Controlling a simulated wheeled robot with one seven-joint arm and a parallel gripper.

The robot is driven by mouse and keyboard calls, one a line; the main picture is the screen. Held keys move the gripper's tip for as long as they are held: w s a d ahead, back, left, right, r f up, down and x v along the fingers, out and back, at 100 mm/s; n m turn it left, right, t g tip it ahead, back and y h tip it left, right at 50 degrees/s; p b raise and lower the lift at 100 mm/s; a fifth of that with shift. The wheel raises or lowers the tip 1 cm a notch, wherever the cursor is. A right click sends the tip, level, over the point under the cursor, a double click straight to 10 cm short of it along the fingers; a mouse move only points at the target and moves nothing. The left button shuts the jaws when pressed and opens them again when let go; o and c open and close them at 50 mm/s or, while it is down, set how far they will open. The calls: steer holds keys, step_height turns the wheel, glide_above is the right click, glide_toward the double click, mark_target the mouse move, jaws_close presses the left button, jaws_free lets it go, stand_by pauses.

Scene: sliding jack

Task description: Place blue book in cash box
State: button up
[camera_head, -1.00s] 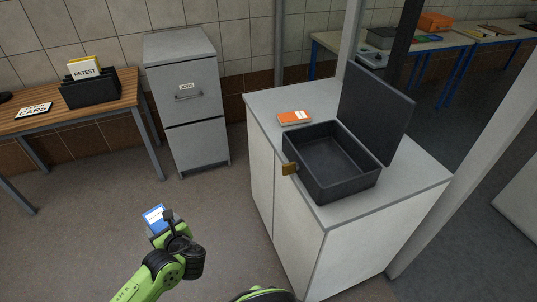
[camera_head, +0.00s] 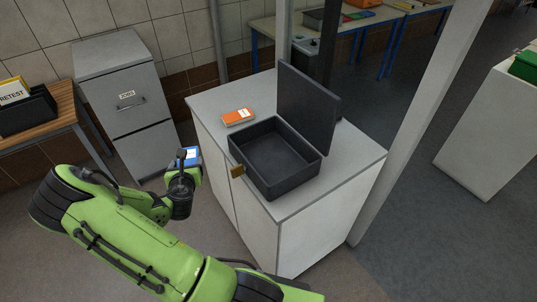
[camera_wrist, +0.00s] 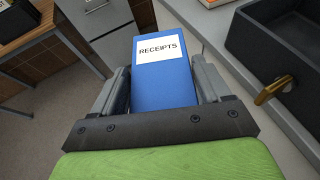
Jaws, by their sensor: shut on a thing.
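The blue book (camera_head: 191,154) has a white label reading RECEIPTS in the wrist view (camera_wrist: 160,82). My gripper (camera_head: 188,168) is shut on the blue book, with one finger on each side of it. It holds the book in the air to the left of the white cabinet. The dark grey cash box (camera_head: 294,172) stands on the cabinet top with its lid raised at the back. Its inside looks empty. A brass latch (camera_head: 237,171) is on its left side. The box also shows at the upper right of the wrist view (camera_wrist: 244,48).
An orange book (camera_head: 236,117) lies on the white cabinet top (camera_head: 212,105) behind the box. A grey filing cabinet (camera_head: 120,85) stands at the back left, beside a wooden table (camera_head: 66,108). A white post (camera_head: 420,120) rises right of the cabinet.

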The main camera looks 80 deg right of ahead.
steer(key=s+d+r+m+g, duration=0.3)
steer(key=s+d, duration=0.1)
steer(key=s, duration=0.3)
steer(key=s+d+r+m+g+b, duration=0.1)
steer(key=s+d+r+m+g, duration=0.25)
steer(key=s, duration=0.45)
steer(key=s+d+r+m+g, duration=0.3)
steer(key=s+d+r+g, duration=0.1)
steer(key=s, duration=0.3)
step_height(320, 180, down, 10)
steer(key=b, duration=0.2)
steer(key=shift+s+d+h, duration=0.15)
steer(key=shift+s+h, duration=0.05)
steer(key=shift+h, duration=0.1)
steer(key=shift+f+b, duration=0.55)
steer(key=o, duration=1.1)
